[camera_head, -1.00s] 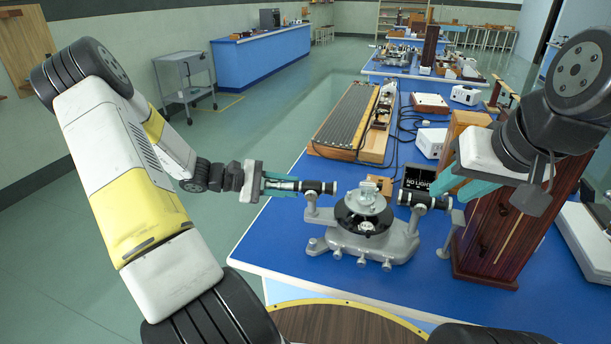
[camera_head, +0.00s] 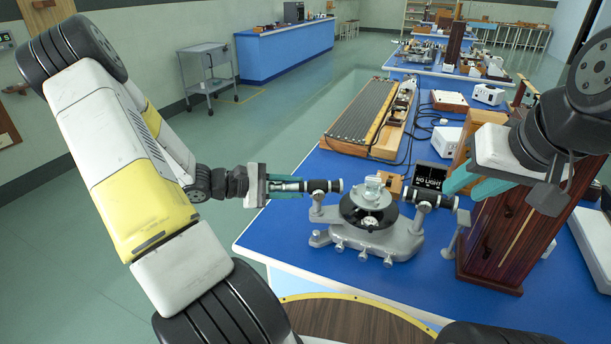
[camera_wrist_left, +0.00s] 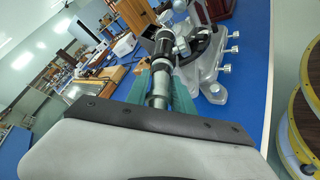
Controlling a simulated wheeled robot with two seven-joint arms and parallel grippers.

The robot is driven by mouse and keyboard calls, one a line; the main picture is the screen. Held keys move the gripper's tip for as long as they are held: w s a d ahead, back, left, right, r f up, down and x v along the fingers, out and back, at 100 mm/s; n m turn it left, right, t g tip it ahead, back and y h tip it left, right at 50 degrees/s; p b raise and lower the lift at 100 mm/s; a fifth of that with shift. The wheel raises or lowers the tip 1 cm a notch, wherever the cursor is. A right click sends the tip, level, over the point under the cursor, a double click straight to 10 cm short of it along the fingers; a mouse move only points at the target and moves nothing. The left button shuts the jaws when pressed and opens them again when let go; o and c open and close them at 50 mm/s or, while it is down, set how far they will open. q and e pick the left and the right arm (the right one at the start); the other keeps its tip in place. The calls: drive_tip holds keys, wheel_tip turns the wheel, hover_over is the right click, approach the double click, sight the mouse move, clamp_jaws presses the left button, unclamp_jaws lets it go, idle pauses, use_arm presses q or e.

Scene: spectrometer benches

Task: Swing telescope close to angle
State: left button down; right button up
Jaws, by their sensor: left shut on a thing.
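The grey spectrometer (camera_head: 378,242) stands on the blue bench, with a round dark table at its middle. Its telescope (camera_head: 322,186), a black and silver tube, points left from it. My left gripper (camera_head: 287,186) is shut on the telescope's outer end; the left wrist view shows the teal fingers (camera_wrist_left: 160,90) on both sides of the silver tube. A second black tube (camera_head: 436,201) sticks out on the right side. My right gripper (camera_head: 462,184) has its teal fingers close to that tube; whether they touch it or are closed cannot be told.
A dark wooden box (camera_head: 500,238) stands close on the right. A long ribbed wooden apparatus (camera_head: 362,118) and white boxes (camera_head: 448,139) lie further back. Bare bench lies to the front left.

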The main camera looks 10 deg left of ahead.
use_arm(q)
drive_tip(key=c, duration=1.2)
unclamp_jaws()
drive_tip(key=shift+c, duration=0.2)
drive_tip(key=v, duration=0.8)
drive_tip(key=s+d+r+m+y, duration=0.5)
drive_tip(key=s+d+r+m, duration=0.1)
drive_tip(key=r, duration=0.3)
drive_tip(key=s+d+r+m+g+y, duration=0.1)
drive_tip(key=s+d+r+m+y, duration=0.4)
drive_tip(key=s+r+m, duration=0.4)
drive_tip(key=shift+d+m+g, duration=0.3)
drive_tip(key=shift+d, duration=0.35)
